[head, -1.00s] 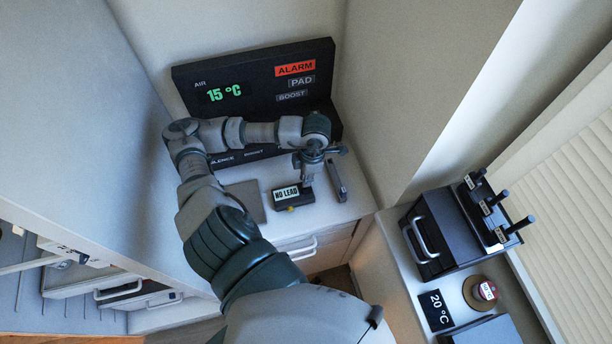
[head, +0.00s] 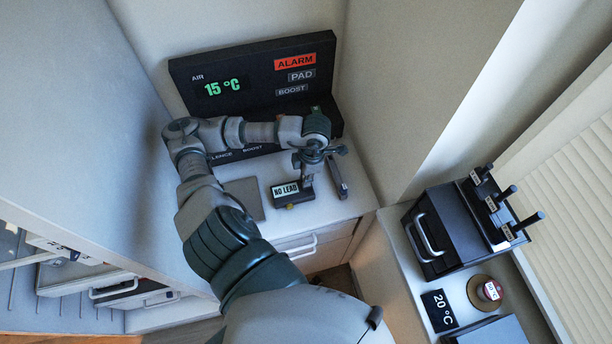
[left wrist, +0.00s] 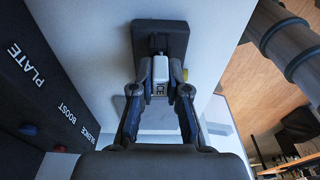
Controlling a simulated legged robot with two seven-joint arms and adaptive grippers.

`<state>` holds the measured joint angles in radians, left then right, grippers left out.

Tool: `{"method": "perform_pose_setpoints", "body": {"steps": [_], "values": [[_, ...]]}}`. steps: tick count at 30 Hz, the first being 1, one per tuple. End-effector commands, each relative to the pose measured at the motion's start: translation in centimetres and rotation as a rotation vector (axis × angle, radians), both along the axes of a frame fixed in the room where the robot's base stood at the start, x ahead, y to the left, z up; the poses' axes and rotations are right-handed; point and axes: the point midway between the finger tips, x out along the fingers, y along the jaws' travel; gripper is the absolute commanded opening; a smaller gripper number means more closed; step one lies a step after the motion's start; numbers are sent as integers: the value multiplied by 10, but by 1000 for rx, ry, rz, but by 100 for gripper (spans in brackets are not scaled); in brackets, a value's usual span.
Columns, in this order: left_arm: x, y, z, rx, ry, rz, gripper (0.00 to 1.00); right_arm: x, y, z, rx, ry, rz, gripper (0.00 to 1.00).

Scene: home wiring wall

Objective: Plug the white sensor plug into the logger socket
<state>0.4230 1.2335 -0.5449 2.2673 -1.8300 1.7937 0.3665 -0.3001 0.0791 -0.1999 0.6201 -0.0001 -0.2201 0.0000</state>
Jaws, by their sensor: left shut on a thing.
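The logger is a small dark box (head: 293,201) on the counter, with a lit label reading NO LEAD. In the left wrist view the dark box (left wrist: 160,30) lies straight ahead of the fingers. My left gripper (left wrist: 160,90) is shut on the white sensor plug (left wrist: 160,72), which carries dark lettering like ICE. The plug's far end points at a dark part of the box; I cannot tell whether it is seated. In the head view my left gripper (head: 307,176) is at the logger's right end and largely hides the plug. My right gripper is not in view.
A black alarm panel (head: 252,75) reading 15 °C stands behind the arm. A grey bar (head: 337,178) lies right of the gripper, and a flat grey plate (head: 244,196) lies left of the logger. A black box with handles (head: 437,235) stands on the right counter.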

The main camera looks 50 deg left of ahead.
Motion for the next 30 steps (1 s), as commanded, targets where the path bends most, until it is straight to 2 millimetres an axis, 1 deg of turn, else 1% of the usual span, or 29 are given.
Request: {"method": "perform_pose_setpoints", "body": {"steps": [4,5,6,7,8,17,20,23,26,30], "values": [[0,0,-5,0,0,0,0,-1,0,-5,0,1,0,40],[0,0,-4,0,0,0,22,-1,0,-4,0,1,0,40],[0,0,-3,0,0,0,32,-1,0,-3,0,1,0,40],[0,0,-3,0,0,0,40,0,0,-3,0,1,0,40],[0,0,-3,0,0,0,44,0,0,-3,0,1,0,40],[0,0,-2,0,-1,0,44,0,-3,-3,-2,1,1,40],[2,0,6,0,-4,1,44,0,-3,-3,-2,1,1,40],[4,-1,22,0,-6,1,44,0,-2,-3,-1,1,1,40],[8,-2,45,-1,-7,0,44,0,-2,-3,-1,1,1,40],[12,-4,82,-2,-8,0,44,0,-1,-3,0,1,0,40]]}}
